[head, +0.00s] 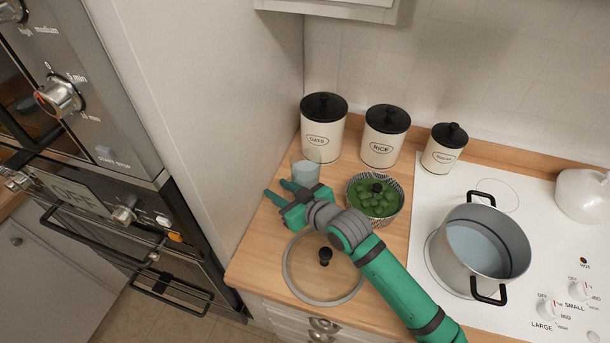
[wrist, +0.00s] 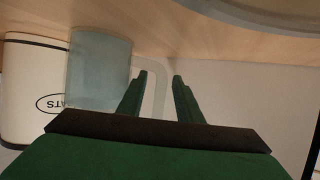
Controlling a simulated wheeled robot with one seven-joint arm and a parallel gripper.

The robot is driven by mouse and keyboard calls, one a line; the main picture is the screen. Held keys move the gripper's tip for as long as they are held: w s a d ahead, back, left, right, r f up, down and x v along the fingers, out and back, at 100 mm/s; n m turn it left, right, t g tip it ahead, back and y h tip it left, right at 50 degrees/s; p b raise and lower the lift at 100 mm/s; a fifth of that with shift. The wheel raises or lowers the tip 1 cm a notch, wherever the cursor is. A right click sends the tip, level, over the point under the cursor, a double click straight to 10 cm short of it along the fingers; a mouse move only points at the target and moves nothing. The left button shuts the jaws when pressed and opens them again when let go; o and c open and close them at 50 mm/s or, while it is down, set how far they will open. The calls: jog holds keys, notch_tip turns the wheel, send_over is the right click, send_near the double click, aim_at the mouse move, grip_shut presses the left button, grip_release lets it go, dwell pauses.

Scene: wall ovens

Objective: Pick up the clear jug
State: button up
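The clear jug (head: 305,172) stands on the wooden counter in front of the oats canister, near the tall side panel. In the wrist view, which is upside down, the jug (wrist: 97,72) is a pale bluish see-through body at the left, with a clear handle (wrist: 160,92) beside it. My green gripper (head: 281,191) is low over the counter, just in front of the jug. In the wrist view my gripper (wrist: 161,76) is open, with the handle showing in the gap between its fingers. Whether the fingers touch it I cannot tell.
Oats (head: 323,127), rice (head: 383,136) and a smaller canister (head: 443,149) line the back. A bowl of green things (head: 376,196) is right of the gripper. A glass lid (head: 303,285) lies in front. A pot (head: 478,249) stands on the white stove.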

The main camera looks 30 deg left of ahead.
jog(key=shift+w+a+f, duration=0.1)
jog(key=shift+a+f, duration=0.05)
jog(key=shift+a, duration=0.3)
grip_shut()
dwell(1.1)
